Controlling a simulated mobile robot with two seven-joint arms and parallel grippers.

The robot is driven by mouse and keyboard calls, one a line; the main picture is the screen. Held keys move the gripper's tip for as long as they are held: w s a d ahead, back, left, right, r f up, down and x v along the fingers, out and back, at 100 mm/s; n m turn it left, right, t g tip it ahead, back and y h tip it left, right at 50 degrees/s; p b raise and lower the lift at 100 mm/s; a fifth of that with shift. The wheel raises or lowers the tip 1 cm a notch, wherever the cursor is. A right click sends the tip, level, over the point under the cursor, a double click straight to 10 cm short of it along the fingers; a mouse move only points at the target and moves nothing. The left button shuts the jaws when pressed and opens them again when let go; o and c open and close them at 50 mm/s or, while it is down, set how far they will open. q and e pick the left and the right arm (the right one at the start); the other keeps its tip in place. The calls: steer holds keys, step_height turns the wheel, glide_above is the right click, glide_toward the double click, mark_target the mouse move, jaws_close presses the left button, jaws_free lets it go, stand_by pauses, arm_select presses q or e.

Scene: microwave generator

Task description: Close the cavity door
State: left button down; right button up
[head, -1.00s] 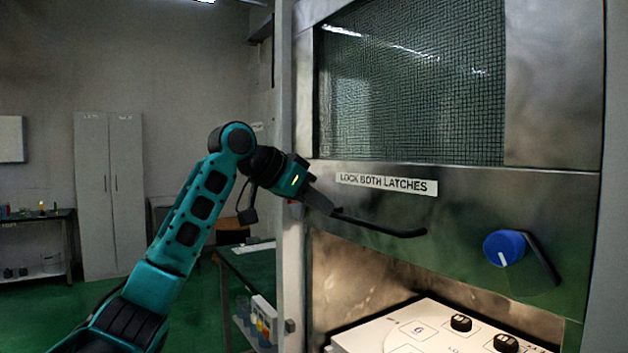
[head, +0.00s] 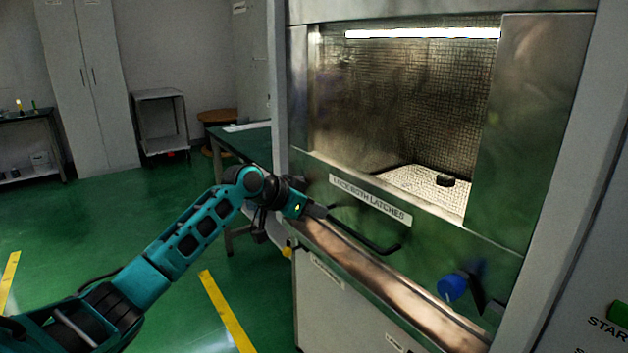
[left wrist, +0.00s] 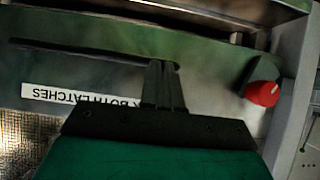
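The cavity door (head: 480,236) is a metal sash with a mesh window and a "LOCK BOTH LATCHES" label (head: 369,199). It is low on the cabinet, just above a brownish strip (head: 380,282); I cannot tell whether that strip is sill or open gap. My left gripper (head: 322,211) is at the left end of the black bar handle (head: 368,240). In the left wrist view its fingers (left wrist: 163,68) are close together at the end of the handle (left wrist: 80,50). A blue latch knob (head: 453,287) is at the door's lower right. The left wrist view shows a red knob (left wrist: 263,93). My right gripper is out of view.
A white tray (head: 420,186) with a black knob (head: 446,181) shows through the window. A green-topped table (head: 243,146) stands left of the cabinet. A green start button (head: 618,311) is at far right.

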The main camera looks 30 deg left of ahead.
arm_select(q)
step_height(320, 180, down, 6)
steer(key=b, duration=0.1)
steer(key=shift+w+d+f, duration=0.15)
steer(key=shift+f, duration=0.05)
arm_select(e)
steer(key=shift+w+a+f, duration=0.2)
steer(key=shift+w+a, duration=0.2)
arm_select(q)
steer(key=shift+f, duration=0.15)
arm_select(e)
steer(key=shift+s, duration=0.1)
